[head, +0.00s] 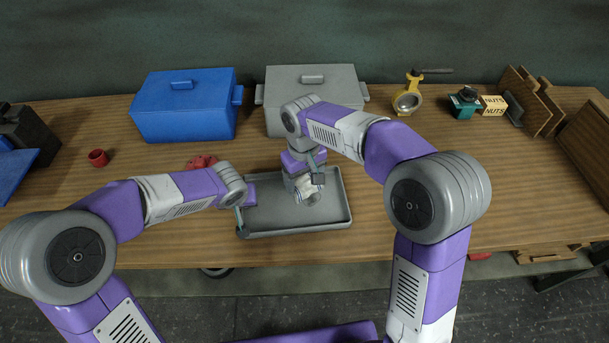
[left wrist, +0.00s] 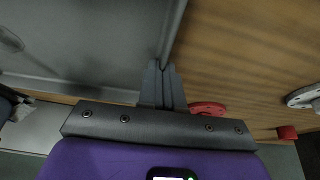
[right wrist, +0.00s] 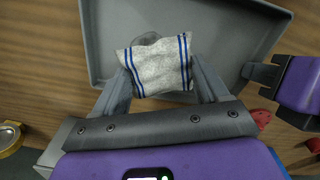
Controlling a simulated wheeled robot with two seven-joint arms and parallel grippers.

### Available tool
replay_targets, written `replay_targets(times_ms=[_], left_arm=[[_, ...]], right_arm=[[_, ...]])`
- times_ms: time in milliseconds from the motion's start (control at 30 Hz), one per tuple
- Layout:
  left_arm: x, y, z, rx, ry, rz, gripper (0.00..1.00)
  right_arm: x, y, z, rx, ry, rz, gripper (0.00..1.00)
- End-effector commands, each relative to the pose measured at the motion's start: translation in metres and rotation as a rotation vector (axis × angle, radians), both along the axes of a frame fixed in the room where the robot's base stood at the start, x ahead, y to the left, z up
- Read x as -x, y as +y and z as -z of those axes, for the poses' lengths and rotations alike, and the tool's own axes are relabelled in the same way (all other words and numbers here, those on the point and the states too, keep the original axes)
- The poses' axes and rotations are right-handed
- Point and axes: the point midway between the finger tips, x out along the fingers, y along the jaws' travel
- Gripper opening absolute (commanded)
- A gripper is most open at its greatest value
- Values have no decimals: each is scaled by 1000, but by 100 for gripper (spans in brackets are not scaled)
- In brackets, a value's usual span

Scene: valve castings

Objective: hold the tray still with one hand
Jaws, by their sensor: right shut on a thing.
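The grey tray (head: 340,215) lies on the wooden table near its front edge. My left gripper (head: 241,224) is at the tray's left side; in the left wrist view its fingers (left wrist: 163,75) are close together on the tray's rim. My right gripper (head: 312,182) is over the tray. In the right wrist view its fingers (right wrist: 160,80) are shut on a whitish cloth with blue stripes (right wrist: 157,66). A round grey shape (right wrist: 146,38) shows partly behind the cloth; the rest of it is hidden.
A blue lidded bin (head: 185,110) and a grey lidded bin (head: 345,90) stand behind the tray. A red cup (head: 97,158) and a red part (head: 200,162) are to the left. A yellow valve (head: 408,101) and a nuts box (head: 494,105) are back right. The table right of the tray is clear.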

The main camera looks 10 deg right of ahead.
Motion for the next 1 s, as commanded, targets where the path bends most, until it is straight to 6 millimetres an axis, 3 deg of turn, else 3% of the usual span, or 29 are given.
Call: replay_targets(times_ms=[533,600,667,1000], left_arm=[[0,0,0,0,-1,0,0],[0,0,0,0,-1,0,0],[0,0,0,0,-1,0,0],[0,0,0,0,-1,0,0]], right_arm=[[1,0,51,2,2,0,49],[1,-1,64,3,4,0,49],[0,-7,62,1,0,3,45],[1,-39,63,2,2,3,45]])
